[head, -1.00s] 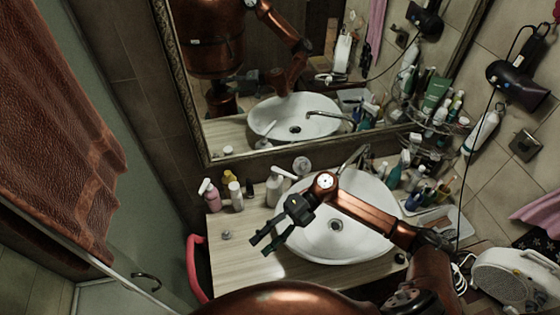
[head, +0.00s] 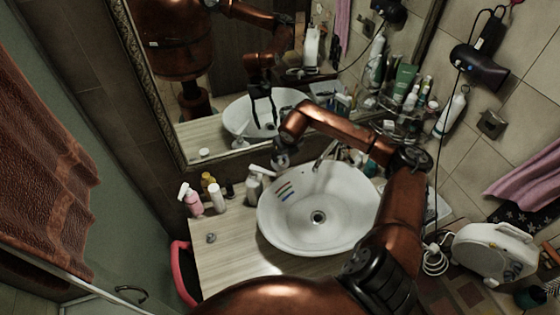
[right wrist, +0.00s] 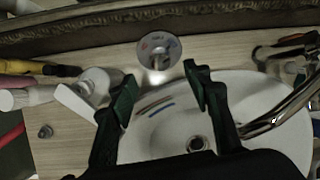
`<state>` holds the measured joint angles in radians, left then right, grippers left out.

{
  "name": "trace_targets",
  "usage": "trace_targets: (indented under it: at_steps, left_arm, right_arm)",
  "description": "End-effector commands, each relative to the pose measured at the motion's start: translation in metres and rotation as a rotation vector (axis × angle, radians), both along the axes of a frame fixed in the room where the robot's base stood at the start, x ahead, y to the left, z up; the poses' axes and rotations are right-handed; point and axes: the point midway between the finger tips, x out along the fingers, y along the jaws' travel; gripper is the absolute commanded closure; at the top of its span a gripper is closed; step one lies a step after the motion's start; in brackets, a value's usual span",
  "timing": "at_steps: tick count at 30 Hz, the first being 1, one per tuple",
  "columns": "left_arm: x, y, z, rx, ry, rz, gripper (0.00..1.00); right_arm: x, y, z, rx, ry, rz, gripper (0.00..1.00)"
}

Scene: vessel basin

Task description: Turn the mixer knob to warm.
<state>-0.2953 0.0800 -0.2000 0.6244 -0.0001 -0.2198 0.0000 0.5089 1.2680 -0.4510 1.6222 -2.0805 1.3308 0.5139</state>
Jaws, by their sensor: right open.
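The mixer knob (right wrist: 158,50) is a round pale disc with red and blue marks and a short stub, behind the basin in the right wrist view. In the head view it is hidden behind my right gripper (head: 284,156). In the right wrist view my right gripper (right wrist: 161,92) is open and empty, its two dark fingers apart. The knob shows just beyond the fingertips, in line with the gap between them; I see no contact. The marks are too small to read for the setting. My left gripper is not in view.
The white basin (head: 345,215) and its spout (head: 325,156) are right of the gripper. A white pump bottle (head: 254,188) and several bottles stand left of it. A mirror (head: 205,132) rises behind.

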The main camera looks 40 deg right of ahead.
Motion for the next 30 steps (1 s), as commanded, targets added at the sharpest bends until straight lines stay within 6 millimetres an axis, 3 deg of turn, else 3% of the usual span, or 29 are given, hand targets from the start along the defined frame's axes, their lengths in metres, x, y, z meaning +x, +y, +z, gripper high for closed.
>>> trace_targets:
  at_steps: [15, 26, 30]
  left_arm:
    - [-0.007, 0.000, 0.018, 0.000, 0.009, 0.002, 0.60]
    - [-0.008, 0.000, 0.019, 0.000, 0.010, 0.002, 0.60]
    - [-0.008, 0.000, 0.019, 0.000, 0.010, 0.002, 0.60]
  right_arm:
    - [0.024, -0.011, -0.063, -0.001, 0.001, -0.003, 0.55]
    - [0.027, -0.012, -0.071, -0.004, 0.001, -0.001, 0.55]
    - [0.027, -0.012, -0.071, -0.003, 0.000, -0.001, 0.63]
